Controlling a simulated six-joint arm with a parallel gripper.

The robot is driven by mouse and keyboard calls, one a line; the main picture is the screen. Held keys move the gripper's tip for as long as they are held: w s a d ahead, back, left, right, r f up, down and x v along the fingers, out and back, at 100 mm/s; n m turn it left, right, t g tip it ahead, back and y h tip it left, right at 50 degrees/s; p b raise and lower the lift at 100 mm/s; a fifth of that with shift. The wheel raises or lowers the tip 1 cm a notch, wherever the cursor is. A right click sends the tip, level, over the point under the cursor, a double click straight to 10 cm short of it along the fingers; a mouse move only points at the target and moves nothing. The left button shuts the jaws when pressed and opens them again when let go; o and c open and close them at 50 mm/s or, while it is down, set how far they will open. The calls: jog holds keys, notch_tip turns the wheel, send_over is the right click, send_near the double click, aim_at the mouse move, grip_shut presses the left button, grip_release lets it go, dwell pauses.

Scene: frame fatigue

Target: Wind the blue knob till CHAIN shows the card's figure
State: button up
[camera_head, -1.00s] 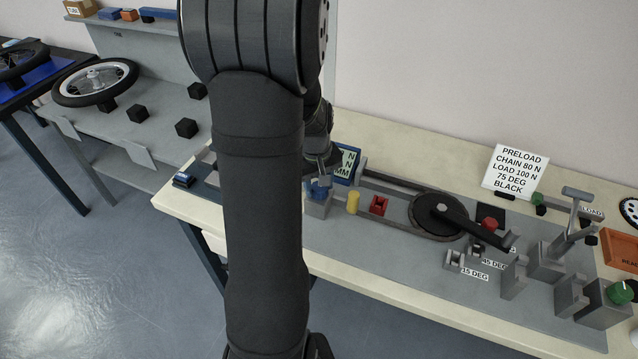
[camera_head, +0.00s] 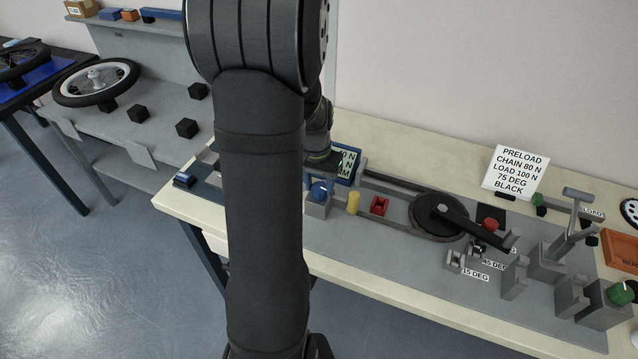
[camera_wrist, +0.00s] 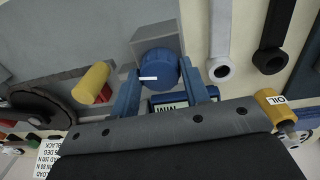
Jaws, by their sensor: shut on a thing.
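The blue knob (camera_head: 319,190) sits on a grey block (camera_head: 318,208) on the bench fixture. In the wrist view the knob (camera_wrist: 158,68) has a white mark and lies between my gripper's two blue fingers (camera_wrist: 160,72), which are shut on it. In the head view my arm hides most of the gripper. The display (camera_head: 347,164) behind the knob is partly covered; only unit letters such as N show, and no CHAIN figure can be read. The white card (camera_head: 519,172) reads PRELOAD, CHAIN 80 N, LOAD 100 N, 75 DEG, BLACK.
A yellow post (camera_head: 353,202) and a red part (camera_head: 379,206) stand right of the knob. Further right are a dark round disc with a crank (camera_head: 438,216), grey brackets and a green knob (camera_head: 620,293). The wrist view shows an OIL bottle (camera_wrist: 272,101).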

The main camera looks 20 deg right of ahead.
jog(key=shift+m, duration=0.5)
jog(key=o, duration=1)
jog(key=r, duration=1.7)
jog(key=shift+w+a+r, duration=0.2)
jog(key=shift+w+a, duration=0.1)
jog(key=shift+w, duration=0.05)
jog(key=f, duration=1.7)
jog(key=shift+s+d+f, duration=0.25)
jog(key=shift+s+d, duration=0.05)
jog(key=shift+s, duration=0.1)
jog(key=shift+r, duration=0.1)
